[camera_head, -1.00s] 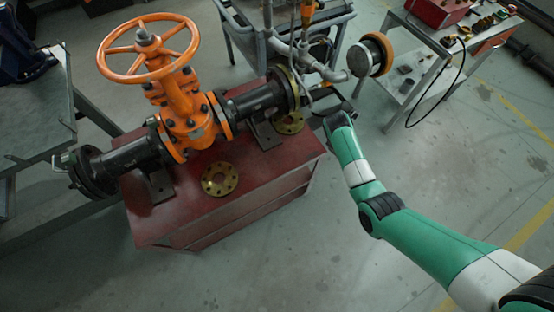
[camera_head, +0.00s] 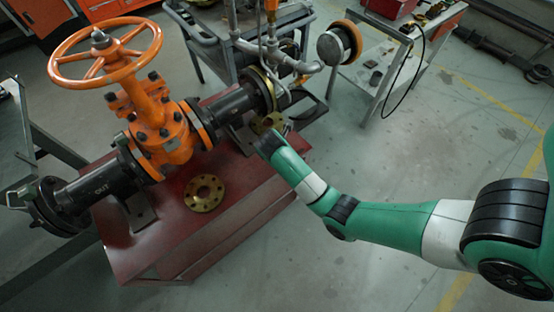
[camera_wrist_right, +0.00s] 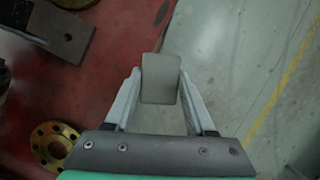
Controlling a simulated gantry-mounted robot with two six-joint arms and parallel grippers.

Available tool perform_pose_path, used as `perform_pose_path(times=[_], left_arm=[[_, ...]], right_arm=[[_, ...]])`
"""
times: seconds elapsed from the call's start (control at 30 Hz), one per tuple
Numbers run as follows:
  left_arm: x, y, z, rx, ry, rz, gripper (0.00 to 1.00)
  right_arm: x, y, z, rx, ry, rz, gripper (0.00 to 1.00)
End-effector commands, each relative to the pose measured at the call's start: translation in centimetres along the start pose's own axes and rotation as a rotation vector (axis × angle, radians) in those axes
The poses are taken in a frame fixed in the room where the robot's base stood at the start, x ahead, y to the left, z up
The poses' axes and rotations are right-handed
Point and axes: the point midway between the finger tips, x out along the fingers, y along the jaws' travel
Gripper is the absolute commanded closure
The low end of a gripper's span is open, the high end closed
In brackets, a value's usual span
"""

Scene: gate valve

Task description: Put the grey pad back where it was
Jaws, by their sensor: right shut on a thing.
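The grey pad (camera_wrist_right: 161,72) is a small flat rectangle in the right wrist view. My right gripper (camera_wrist_right: 161,92) is shut on it, with one finger at each side. Behind the pad, the right edge of the red bench (camera_wrist_right: 120,80) meets the floor. In the head view my right arm reaches in from the right to the red bench (camera_head: 235,225). Its wrist is beside the far black pipe end, and I cannot make out the fingers or pad there. My left gripper is not in view.
An orange gate valve (camera_head: 160,135) with a handwheel stands on the bench between black pipes. A brass flange (camera_head: 204,193) lies in front. A trolley (camera_head: 215,55) stands behind. A side table (camera_head: 385,60) holds small dark blocks. Floor at right is clear.

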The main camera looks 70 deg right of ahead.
Motion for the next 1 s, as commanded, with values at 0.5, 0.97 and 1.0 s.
perform_pose_path(times=[0.5, 0.97, 1.0], left_arm=[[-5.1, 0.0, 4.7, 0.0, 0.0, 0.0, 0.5], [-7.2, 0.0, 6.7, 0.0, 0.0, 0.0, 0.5], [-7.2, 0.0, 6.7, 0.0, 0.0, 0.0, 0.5]], right_arm=[[8.6, 5.8, 2.4, -0.001, 0.0, 0.001, 1.0], [12.1, 6.1, 1.3, -0.001, 0.001, 0.002, 1.0], [12.1, 6.1, 1.3, -0.001, 0.001, 0.002, 1.0]])
